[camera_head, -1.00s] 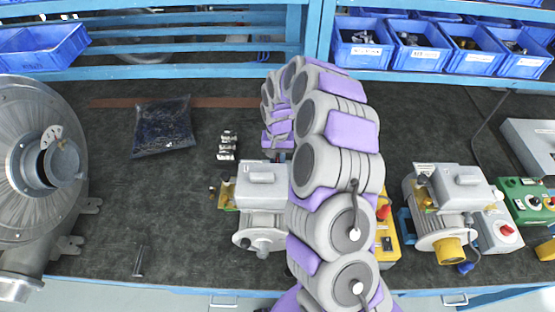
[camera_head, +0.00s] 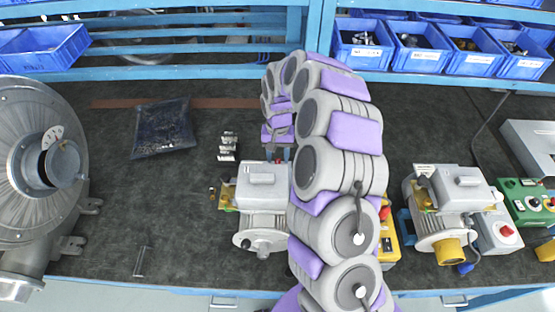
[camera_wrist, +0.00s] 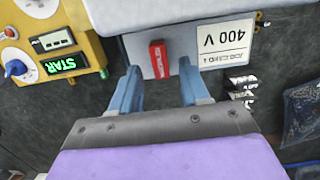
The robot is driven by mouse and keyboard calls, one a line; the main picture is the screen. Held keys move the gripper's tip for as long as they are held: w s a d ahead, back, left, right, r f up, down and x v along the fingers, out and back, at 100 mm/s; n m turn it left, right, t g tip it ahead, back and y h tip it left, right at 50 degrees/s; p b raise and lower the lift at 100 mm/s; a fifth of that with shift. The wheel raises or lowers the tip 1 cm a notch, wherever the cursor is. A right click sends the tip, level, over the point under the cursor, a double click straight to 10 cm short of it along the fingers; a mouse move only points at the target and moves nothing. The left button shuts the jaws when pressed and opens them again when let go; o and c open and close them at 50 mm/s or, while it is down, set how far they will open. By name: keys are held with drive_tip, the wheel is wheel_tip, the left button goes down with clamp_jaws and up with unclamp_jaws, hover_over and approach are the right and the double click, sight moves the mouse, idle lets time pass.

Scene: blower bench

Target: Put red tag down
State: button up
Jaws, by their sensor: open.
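The red tag (camera_wrist: 158,57) shows in the wrist view, upright in the picture against the grey box face, beside a white "400 V" label (camera_wrist: 224,47). The box (camera_wrist: 135,38) appears to be the terminal box of the grey motor. My gripper (camera_wrist: 160,68) is open, with its two blue fingers apart on either side of the tag's lower end and clear of it in the picture. In the head view my gripper (camera_head: 279,155) is at the back edge of the left motor (camera_head: 262,200). The tag cannot be made out there, and my arm covers part of the area.
A yellow control box (camera_wrist: 50,45) with a green-lit display is close to the left in the wrist view. In the head view, a second motor (camera_head: 452,200) stands right, a blower (camera_head: 40,170) left. Small metal parts (camera_head: 228,147) and a dark bag (camera_head: 163,128) lie behind clear bench.

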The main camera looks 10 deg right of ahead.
sight(278, 160)
wheel_tip(278, 160, up, 8)
drive_tip(key=w, duration=0.1)
drive_tip(key=s+a+r+n, duration=0.2)
drive_tip(key=s+r, duration=0.6)
drive_tip(key=s+d+r, duration=0.1)
drive_tip(key=s, duration=1.5)
drive_tip(key=s+d+r, duration=0.1)
drive_tip(key=s+r, duration=0.1)
drive_tip(key=s, duration=1.4)
drive_tip(key=shift+r+n+p, duration=0.25)
drive_tip(key=shift+n+p, duration=0.05)
drive_tip(key=shift+n, duration=0.1)
wheel_tip(278, 160, down, 5)
drive_tip(key=b, duration=0.5)
